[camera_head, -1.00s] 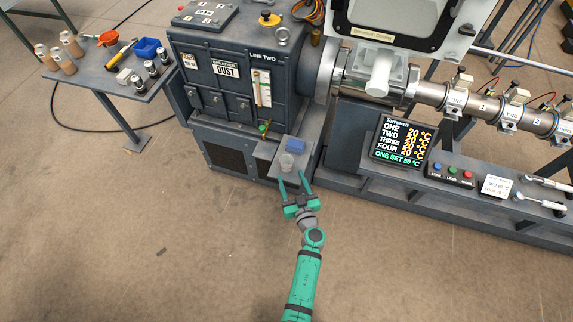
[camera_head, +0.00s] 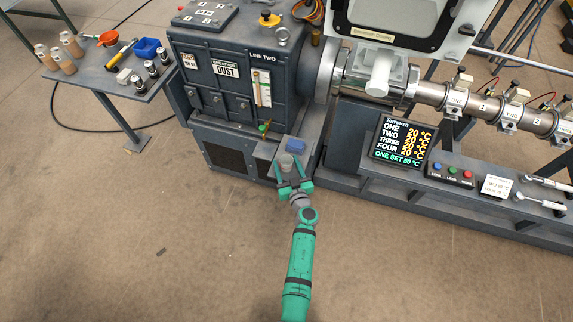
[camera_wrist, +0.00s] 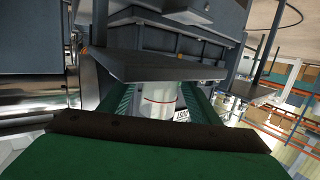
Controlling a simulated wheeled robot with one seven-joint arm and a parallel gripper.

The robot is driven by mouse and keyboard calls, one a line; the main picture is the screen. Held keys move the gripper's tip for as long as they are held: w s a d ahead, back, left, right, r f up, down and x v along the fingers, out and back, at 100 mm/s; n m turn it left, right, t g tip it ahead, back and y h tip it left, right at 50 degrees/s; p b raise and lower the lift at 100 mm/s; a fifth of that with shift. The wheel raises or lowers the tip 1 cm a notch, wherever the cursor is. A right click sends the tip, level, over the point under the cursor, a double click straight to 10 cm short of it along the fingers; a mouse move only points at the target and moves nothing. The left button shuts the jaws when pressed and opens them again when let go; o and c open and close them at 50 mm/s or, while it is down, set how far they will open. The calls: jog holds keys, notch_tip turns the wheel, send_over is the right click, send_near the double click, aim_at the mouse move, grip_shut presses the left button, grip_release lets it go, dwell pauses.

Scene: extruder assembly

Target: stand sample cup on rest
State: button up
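The sample cup (camera_head: 287,161) is pale and small, on the grey ledge (camera_head: 266,150) at the front of the dark machine housing. In the wrist view the cup (camera_wrist: 160,101) is whitish with a red line and stands between the two green fingers. My gripper (camera_head: 290,168) is open, its fingers on either side of the cup. I cannot tell whether the fingers touch it. A blue block (camera_head: 296,146) sits on the ledge just behind the cup. I cannot tell which part is the rest. A dark plate (camera_wrist: 150,66) hides the cup's upper part in the wrist view.
The machine housing (camera_head: 226,85) rises behind the ledge. The temperature display (camera_head: 402,140) and a button box (camera_head: 450,174) stand to the right. A side table (camera_head: 110,68) with cups, a hammer and a blue bin is at the left.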

jog(key=c, duration=1)
jog(key=shift+r, duration=0.1)
jog(key=shift+c, duration=0.2)
